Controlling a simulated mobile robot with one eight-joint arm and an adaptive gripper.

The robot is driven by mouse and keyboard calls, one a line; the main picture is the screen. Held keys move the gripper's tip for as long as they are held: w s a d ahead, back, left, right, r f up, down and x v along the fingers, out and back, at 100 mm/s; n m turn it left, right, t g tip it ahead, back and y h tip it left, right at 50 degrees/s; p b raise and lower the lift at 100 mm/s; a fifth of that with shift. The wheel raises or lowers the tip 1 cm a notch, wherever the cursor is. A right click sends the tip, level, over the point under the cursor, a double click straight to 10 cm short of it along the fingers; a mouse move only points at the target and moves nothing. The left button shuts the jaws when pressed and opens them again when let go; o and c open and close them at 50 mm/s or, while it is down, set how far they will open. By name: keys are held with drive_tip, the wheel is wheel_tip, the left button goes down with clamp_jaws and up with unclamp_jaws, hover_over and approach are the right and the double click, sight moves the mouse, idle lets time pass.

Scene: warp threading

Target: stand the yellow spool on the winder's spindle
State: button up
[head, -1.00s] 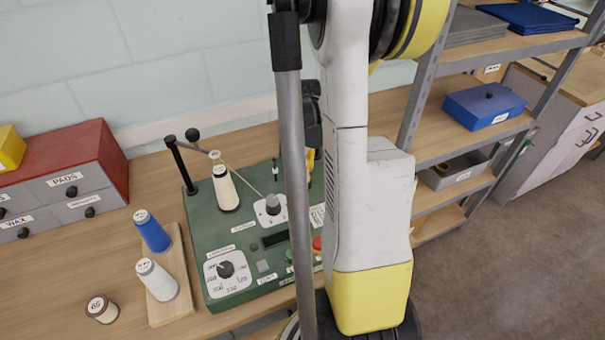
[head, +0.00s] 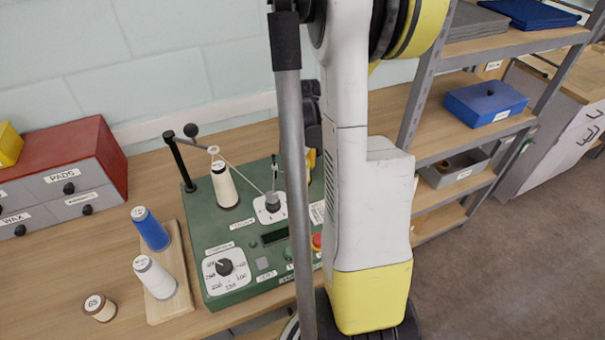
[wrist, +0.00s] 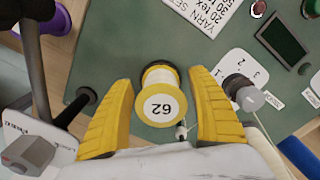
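The yellow spool (wrist: 162,104) shows in the wrist view with its end label "62" facing the camera. The yellow fingers of my gripper (wrist: 162,78) stand on either side of it, with a narrow gap visible beside the spool, so they look open around it. The green winder (wrist: 120,75) lies beneath. The spool hides what is under it, so I cannot tell whether it is on the spindle, which I cannot make out.
A cream cone (head: 223,187) stands on the winder, its yarn running to a grey tension knob (head: 272,203), also near the right finger (wrist: 243,92). Blue (head: 151,230) and white (head: 155,278) cones stand on a wooden board. A purple spool (wrist: 57,20) is at upper left.

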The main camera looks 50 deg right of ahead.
wheel_tip(320, 180, up, 12)
drive_tip(key=shift+r, duration=0.1)
idle(0.5)
